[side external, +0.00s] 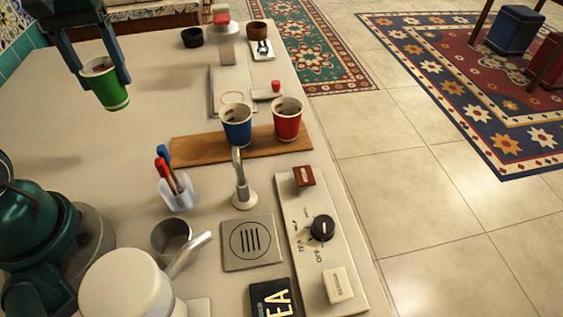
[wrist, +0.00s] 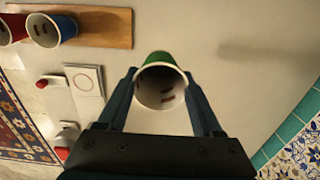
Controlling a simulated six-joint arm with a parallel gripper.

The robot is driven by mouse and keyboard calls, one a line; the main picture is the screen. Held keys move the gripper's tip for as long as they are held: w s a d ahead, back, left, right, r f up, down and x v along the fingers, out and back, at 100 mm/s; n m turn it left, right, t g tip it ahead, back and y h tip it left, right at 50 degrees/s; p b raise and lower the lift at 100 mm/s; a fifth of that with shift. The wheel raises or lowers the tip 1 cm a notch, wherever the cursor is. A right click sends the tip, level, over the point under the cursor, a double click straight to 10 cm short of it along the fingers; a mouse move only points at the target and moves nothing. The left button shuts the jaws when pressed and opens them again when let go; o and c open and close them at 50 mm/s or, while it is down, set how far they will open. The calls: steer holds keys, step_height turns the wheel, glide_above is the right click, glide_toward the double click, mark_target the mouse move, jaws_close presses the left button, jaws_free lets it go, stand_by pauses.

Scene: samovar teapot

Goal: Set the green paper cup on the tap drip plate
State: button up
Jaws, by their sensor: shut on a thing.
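The green paper cup (side external: 108,88) is at the upper left in the side view, upright and held above the counter. My gripper (side external: 100,75) is shut on it, one finger on each side. In the wrist view the cup (wrist: 161,88) sits between my gripper's fingers (wrist: 162,85), with dark marks visible inside. The tap drip plate (side external: 251,242) is a square metal plate with a slotted circle, flat on the counter at lower middle, with nothing on it. The tap (side external: 240,180) stands just behind it. The cup is well away from the plate.
A blue cup (side external: 237,125) and a red cup (side external: 287,118) stand on a wooden board (side external: 195,150). A knob panel (side external: 321,245) lies right. The left counter is clear.

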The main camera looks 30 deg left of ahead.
steer(key=shift+a+r, duration=0.15)
steer(key=shift+r, duration=0.25)
step_height(320, 180, up, 4)
steer(key=r, duration=0.1)
steer(key=m, duration=1.4)
glide_above(250, 240)
step_height(250, 240, down, 16)
steer(key=shift+f, duration=0.25)
steer(key=shift+n, duration=0.3)
